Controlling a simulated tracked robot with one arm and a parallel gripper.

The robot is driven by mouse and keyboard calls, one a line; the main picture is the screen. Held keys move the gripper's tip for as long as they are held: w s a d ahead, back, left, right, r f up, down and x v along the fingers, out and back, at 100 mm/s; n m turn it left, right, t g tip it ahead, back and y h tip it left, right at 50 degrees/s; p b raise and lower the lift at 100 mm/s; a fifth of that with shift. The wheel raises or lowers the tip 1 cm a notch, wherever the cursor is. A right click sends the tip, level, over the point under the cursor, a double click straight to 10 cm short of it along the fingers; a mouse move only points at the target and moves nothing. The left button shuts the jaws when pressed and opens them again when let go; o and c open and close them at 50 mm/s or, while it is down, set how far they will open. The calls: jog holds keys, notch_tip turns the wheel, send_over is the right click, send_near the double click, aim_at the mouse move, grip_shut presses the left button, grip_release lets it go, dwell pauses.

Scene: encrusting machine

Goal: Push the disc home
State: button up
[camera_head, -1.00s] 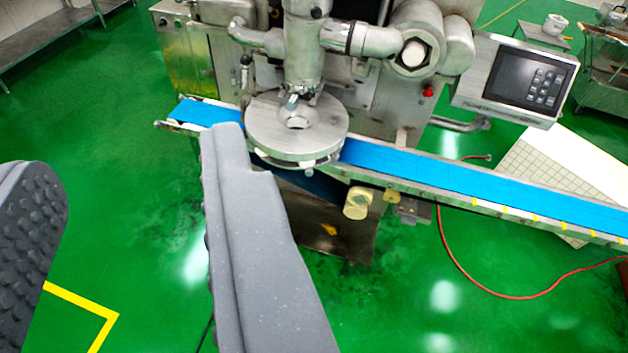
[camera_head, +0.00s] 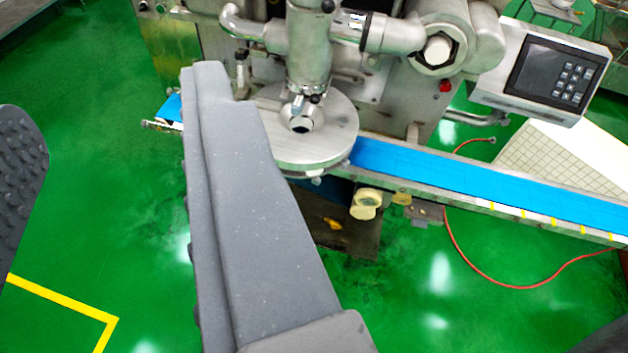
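The round metal disc (camera_head: 318,153) sits under the vertical nozzle of the encrusting machine (camera_head: 308,50), above the blue conveyor belt. A round hole or fitting shows near its middle. My gripper (camera_head: 122,95) is in the foreground with its two grey fingers wide apart and nothing between them. The right finger reaches up just left of the disc and hides part of its left edge and of the belt. I cannot tell whether this finger touches the disc. The left finger is at the left edge of the picture, over the floor.
The blue belt (camera_head: 470,183) runs from behind the right finger down to the right edge. A control panel (camera_head: 552,70) stands out at the upper right. A red hose (camera_head: 478,268) lies on the green floor (camera_head: 430,310). The floor at the lower left is clear.

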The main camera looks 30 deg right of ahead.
aim_at(316, 184)
jog(key=shift+o, duration=1)
jog(key=w+d+f+n+t+h+b, duration=0.1)
jog(key=w+d+f+b, duration=0.2)
jog(key=w+f, duration=0.65)
jog(key=w+d+f+n+h+b, duration=0.1)
jog(key=w+d+f+b, duration=0.35)
jog(key=f, duration=0.75)
jog(key=w+d+f+n+t+h+b, duration=0.1)
jog(key=w+f, duration=0.9)
jog(key=s+d+f+n+t+h+b, duration=0.1)
jog(key=d+f+n+b, duration=0.35)
jog(key=f, duration=1.55)
jog(key=s+d+f+n+t+h+b, duration=0.1)
jog(key=d+f+b, duration=0.5)
jog(key=f, duration=1.3)
jog(key=x, duration=0.4)
jog(key=b+x, duration=0.1)
jog(key=x, duration=0.3)
jog(key=d+b+x, duration=0.1)
jog(key=x, duration=0.3)
jog(key=shift+w+r, duration=0.15)
jog(key=shift+w+d+r, duration=0.2)
jog(key=shift+w+r, duration=0.1)
jog(key=shift+w, duration=0.25)
grip_shut()
